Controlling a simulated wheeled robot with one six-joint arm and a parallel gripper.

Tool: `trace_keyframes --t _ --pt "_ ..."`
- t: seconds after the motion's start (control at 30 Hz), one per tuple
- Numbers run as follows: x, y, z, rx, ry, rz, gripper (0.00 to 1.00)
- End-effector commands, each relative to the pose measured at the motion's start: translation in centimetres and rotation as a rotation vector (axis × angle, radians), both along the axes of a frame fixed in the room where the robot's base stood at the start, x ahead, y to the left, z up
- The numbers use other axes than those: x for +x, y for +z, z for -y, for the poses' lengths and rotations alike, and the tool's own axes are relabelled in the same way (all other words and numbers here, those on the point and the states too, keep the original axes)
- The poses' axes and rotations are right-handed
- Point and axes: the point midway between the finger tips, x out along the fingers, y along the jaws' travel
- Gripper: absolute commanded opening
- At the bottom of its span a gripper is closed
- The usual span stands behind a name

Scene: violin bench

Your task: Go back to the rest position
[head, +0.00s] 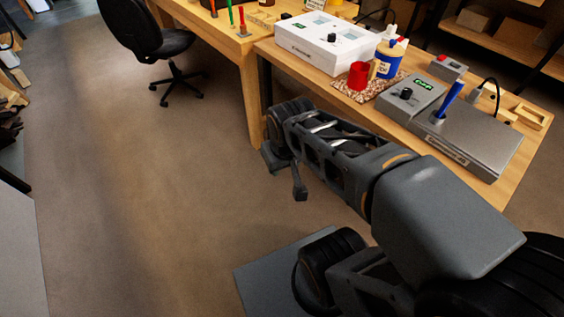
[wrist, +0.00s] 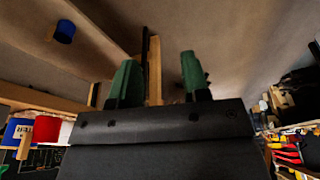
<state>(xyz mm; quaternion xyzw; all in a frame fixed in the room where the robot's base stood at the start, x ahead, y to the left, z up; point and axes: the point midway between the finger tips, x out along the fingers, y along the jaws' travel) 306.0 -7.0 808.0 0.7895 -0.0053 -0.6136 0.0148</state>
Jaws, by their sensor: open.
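My gripper (head: 284,180) hangs over the floor, left of the wooden bench (head: 262,50), at the end of my folded arm. In the wrist view its two green-tipped fingers (wrist: 157,75) stand apart with nothing held between them. In the head view the fingers are small and partly hidden by my arm.
The bench holds a white box device (head: 322,42), a red cup (head: 358,75), a blue and white bottle (head: 387,60) and a grey unit (head: 468,130) with a blue-handled tool (head: 450,98). A black chair (head: 150,40) stands at the back left. Open floor (head: 130,200) lies left.

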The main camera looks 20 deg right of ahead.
Motion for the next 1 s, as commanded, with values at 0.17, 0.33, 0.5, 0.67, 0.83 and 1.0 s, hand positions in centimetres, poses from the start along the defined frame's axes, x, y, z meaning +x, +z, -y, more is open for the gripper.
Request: trace_keyframes --t 0.17,0.33,0.5,0.67,0.83,1.0 --pt "-0.1 0.0 -0.5 0.023 -0.014 0.006 0.42" --pt "-0.1 0.0 -0.4 0.022 -0.012 0.005 0.42" --pt "0.0 1.0 -0.4 0.019 -0.009 0.008 0.42" --pt "0.3 3.8 -0.4 0.014 -0.004 0.018 0.42" --pt "0.8 9.1 -0.5 0.003 0.009 0.039 0.42" --pt "1.1 15.4 -0.6 -0.003 0.017 0.065 0.42"
